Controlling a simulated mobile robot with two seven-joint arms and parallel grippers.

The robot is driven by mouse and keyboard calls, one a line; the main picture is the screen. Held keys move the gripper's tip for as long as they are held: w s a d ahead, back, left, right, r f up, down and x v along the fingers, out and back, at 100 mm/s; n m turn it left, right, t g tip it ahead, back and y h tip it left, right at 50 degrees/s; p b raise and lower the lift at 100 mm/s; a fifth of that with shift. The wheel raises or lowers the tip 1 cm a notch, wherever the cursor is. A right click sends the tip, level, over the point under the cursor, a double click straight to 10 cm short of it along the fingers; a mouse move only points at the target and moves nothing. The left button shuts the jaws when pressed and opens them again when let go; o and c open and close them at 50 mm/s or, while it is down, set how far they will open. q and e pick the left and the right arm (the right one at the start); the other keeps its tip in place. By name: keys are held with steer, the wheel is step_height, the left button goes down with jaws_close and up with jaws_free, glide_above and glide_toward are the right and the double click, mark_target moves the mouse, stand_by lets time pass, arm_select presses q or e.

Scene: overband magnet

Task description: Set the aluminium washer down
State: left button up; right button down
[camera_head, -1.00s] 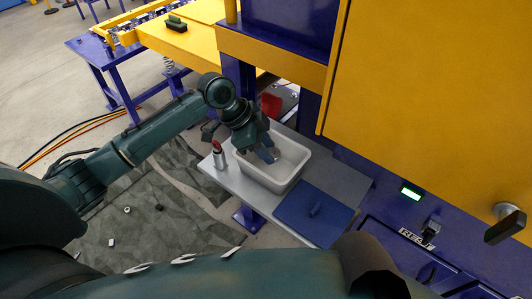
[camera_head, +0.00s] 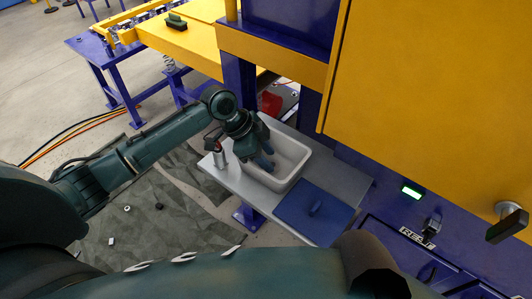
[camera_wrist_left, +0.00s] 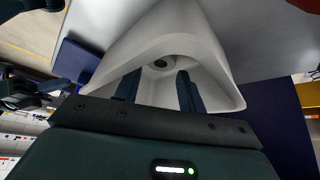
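The white tub (camera_head: 297,172) stands on the grey table under the machine. My left gripper (camera_head: 264,162) reaches down into it from the left. In the left wrist view, the two fingers (camera_wrist_left: 158,92) are spread apart, with the pale inside of the tub (camera_wrist_left: 212,62) around them. A small dark round thing with a grey rim (camera_wrist_left: 160,64) shows in the tub beyond the fingertips. I cannot tell for sure whether it is the aluminium washer or a mark in the tub. No washer shows between the fingers. My right gripper is out of view.
The yellow and blue machine (camera_head: 430,90) rises close on the right. Small loose pieces (camera_head: 127,208) lie on the floor mat.

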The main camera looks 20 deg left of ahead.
arm_select(q)
steer(key=o, duration=0.3)
steer(key=shift+r, duration=0.3)
steer(key=v, duration=1.2)
steer(key=shift+r+p, duration=0.35)
